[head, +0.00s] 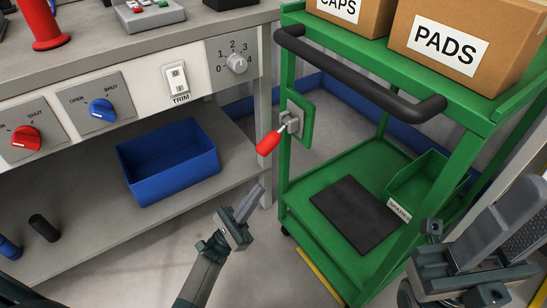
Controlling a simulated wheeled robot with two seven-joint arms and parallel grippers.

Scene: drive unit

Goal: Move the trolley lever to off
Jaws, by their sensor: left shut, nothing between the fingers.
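The trolley lever (269,143) has a red grip on a short metal stem. It comes out of a green plate (306,122) on the left post of the green trolley (295,190). The red grip points down and to the left. No on or off marking is readable beside it. My left gripper (256,194) is shut and empty. It appears below the lever in the picture, apart from it, with its fingers pointing up and slightly right.
A workbench on the left carries a red knob (26,143), a blue knob (102,110), a TRIM switch (176,77) and a numbered dial (236,63). A blue bin (170,165) sits on its lower shelf. The trolley's black handle (360,78) juts out above the lever.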

